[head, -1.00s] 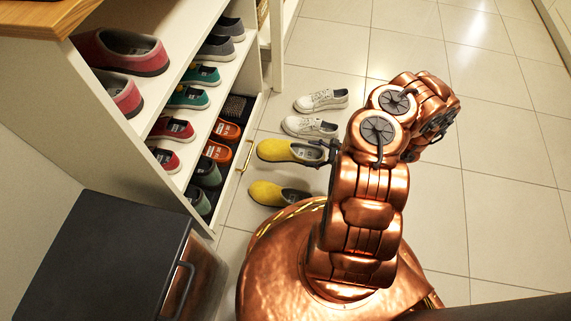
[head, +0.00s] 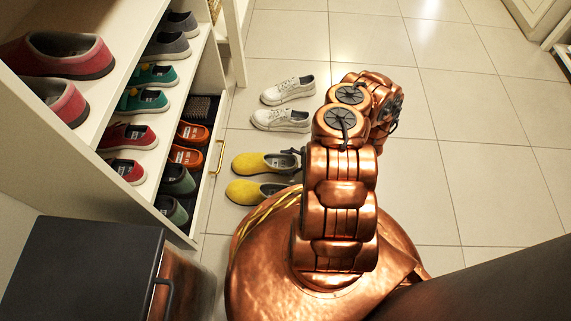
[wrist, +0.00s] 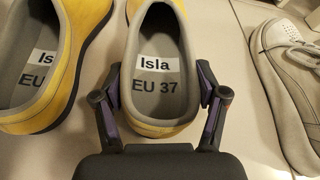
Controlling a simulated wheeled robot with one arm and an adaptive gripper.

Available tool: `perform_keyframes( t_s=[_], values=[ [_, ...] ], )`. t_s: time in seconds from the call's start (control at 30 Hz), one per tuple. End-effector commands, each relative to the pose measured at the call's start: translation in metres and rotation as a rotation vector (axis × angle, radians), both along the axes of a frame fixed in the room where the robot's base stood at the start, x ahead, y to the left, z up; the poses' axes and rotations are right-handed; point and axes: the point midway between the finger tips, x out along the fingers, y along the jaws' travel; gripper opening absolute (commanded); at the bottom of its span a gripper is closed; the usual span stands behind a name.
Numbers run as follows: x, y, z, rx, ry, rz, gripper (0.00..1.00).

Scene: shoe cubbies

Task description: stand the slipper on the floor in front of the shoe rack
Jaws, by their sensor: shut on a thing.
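A yellow slipper (head: 258,163) with a grey lining is at floor level in front of the shoe rack (head: 209,165), toe toward the rack. My gripper (head: 294,158) is shut on its heel end. In the wrist view, the fingers (wrist: 163,98) pinch both sides of the heel of the slipper (wrist: 157,115), whose insole reads "Isla EU 37". A matching yellow slipper (head: 247,191) lies beside it, side by side and roughly parallel; it shows at left in the wrist view (wrist: 72,70). The sole is hidden, so contact with the floor is hard to confirm.
A pair of white sneakers (head: 283,119) stands beyond the slippers. The rack holds several pairs of shoes and has a drawer with a brass handle (head: 220,157). A dark box (head: 80,265) is at the lower left. The tiled floor (head: 450,120) to the right is clear.

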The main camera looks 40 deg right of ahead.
Motion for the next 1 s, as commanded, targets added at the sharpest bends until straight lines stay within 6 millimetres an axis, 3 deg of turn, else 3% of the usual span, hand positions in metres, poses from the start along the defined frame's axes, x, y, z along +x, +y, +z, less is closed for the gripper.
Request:
perform_keyframes(
  t_s=[0.3,0.33,0.57,1.0],
  values=[
    [0.0005,-0.0005,-0.0032,-0.001,-0.001,0.001,0.34],
    [0.0005,-0.0006,-0.0033,-0.001,-0.001,0.001,0.73],
    [0.0004,-0.0008,-0.0027,-0.002,-0.001,0.001,0.97],
    [-0.0019,-0.0037,0.0012,-0.004,-0.001,0.000,0.97]
  ],
)
